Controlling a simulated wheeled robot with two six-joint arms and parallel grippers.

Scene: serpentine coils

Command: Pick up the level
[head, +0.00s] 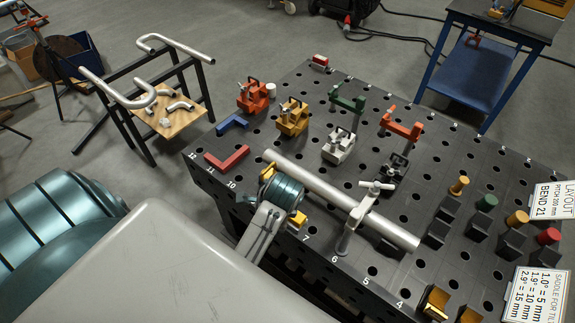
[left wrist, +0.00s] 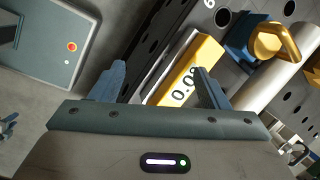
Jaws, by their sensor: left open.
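The level (left wrist: 197,62) is a yellow bar with a white face reading about 0.0. In the left wrist view it lies slanted at the dark table's edge, just beyond my fingers. In the head view a small yellow piece (head: 297,219), which appears to be the level, shows beside my left wrist; the rest is hidden. My left gripper (left wrist: 162,82) is open, with one finger left of the level and the other overlapping its right side in the picture. I cannot tell how far away the level is. My right gripper is not in view.
A long silver pipe (head: 330,197) lies across the perforated dark table (head: 300,95), close to my left wrist. A T-handled clamp (head: 362,212) stands at the pipe. Several coloured clamps and stops stand behind. A rack with bent pipes (head: 150,95) stands left.

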